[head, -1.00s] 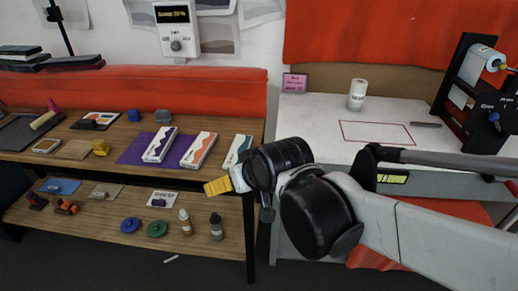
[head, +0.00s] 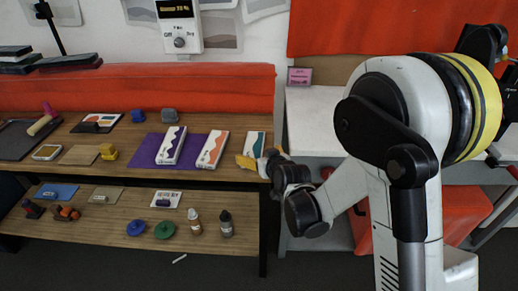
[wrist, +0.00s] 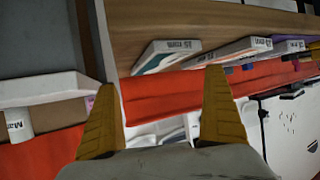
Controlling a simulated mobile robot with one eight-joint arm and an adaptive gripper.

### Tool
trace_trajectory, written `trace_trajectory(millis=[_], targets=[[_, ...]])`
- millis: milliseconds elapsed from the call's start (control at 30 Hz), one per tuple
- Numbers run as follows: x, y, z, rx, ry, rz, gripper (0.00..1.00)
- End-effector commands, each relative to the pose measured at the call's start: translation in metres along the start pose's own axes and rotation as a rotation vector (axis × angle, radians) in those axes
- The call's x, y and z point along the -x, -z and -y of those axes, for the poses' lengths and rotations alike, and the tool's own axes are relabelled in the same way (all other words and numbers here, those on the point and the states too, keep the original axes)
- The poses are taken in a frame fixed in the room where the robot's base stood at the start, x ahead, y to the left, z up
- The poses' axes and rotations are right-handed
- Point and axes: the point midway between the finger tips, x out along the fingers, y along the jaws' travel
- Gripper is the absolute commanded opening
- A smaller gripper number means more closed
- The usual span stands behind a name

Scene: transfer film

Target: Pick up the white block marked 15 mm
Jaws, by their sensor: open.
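Three flat white blocks with wavy coloured faces lie on the upper wooden shelf: a purple-waved one (head: 171,146), an orange-waved one (head: 212,150) and a teal-waved one (head: 255,144). The wrist view shows the teal one (wrist: 167,56) and the orange one (wrist: 232,51), with black marks on their ends. I cannot read which says 15 mm. My gripper (head: 246,162) is at the shelf's right front corner, by the near end of the teal block. In the wrist view my gripper (wrist: 162,77) has its yellow fingers apart with nothing held between them.
A purple mat (head: 148,151) lies under the left blocks. The lower shelf (head: 100,232) holds discs and bottles. A red band (head: 130,88) runs behind the upper shelf.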

Motion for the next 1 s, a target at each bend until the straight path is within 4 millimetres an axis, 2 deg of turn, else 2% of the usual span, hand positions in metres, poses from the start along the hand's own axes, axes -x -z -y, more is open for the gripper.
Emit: trace_trajectory(millis=[100, 267, 500, 633, 833, 867, 1000], targets=[[-0.023, -0.003, 0.000, 0.000, 0.000, 0.000, 1.00], [-0.041, -0.002, -0.001, 0.000, -0.001, 0.001, 1.00], [-0.077, -0.001, -0.005, 0.000, 0.000, 0.001, 1.00], [-0.086, 0.000, -0.005, 0.000, -0.001, 0.001, 1.00], [-0.086, 0.002, -0.006, 0.000, -0.001, 0.001, 1.00], [-0.086, 0.002, -0.006, 0.000, -0.001, 0.001, 0.97], [-0.086, 0.002, -0.006, 0.000, -0.001, 0.001, 0.54]])
